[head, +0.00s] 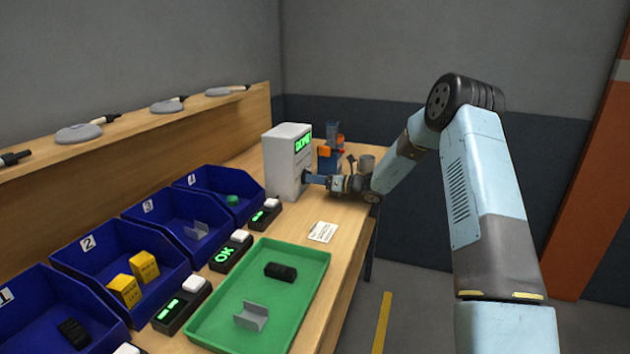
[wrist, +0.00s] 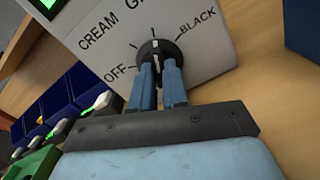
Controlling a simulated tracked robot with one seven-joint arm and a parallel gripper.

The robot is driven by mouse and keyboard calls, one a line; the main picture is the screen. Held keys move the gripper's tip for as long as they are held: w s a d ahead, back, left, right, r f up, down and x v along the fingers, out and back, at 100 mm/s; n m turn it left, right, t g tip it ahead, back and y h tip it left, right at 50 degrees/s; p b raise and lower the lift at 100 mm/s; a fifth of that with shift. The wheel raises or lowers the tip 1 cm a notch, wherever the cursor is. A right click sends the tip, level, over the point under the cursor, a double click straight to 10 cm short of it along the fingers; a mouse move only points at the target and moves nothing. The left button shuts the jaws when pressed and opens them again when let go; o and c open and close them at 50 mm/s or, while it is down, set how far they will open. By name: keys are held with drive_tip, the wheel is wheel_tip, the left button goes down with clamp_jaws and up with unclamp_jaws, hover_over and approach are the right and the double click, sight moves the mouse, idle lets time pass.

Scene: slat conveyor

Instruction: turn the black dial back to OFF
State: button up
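The black dial (wrist: 154,48) is on the front of a light grey box (head: 288,160). In the wrist view its white mark points up, toward the label starting "GR", between CREAM and BLACK. OFF (wrist: 116,74) is printed at the dial's lower left. My gripper (wrist: 158,70) is at the dial, with one blue finger on each side of its middle ridge and only a narrow gap between them. The fingers look closed on the ridge and hide the dial's lower part. In the head view my gripper (head: 312,179) hides the dial. The box's screen (head: 303,142) reads "DONE" in green.
Blue bins (head: 110,238) line the bench's left side, with small black boxes with green displays (head: 228,252) before them. A green tray (head: 300,290) holds a black part and a grey bracket. A white card (head: 322,232) lies on clear bench near the box.

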drive_tip(key=shift+w, duration=0.1)
clamp_jaws()
drive_tip(key=shift+n, duration=0.3)
drive_tip(key=n, duration=0.3)
drive_tip(key=shift+d+n, duration=0.1)
drive_tip(key=shift+n, duration=0.2)
drive_tip(key=n, duration=0.4)
drive_tip(key=shift+n, duration=0.3)
drive_tip(key=n, duration=0.4)
drive_tip(key=shift+n, duration=2.5)
drive_tip(key=shift+f, duration=0.15)
drive_tip(key=o, duration=0.6)
unclamp_jaws()
drive_tip(key=shift+o, duration=0.2)
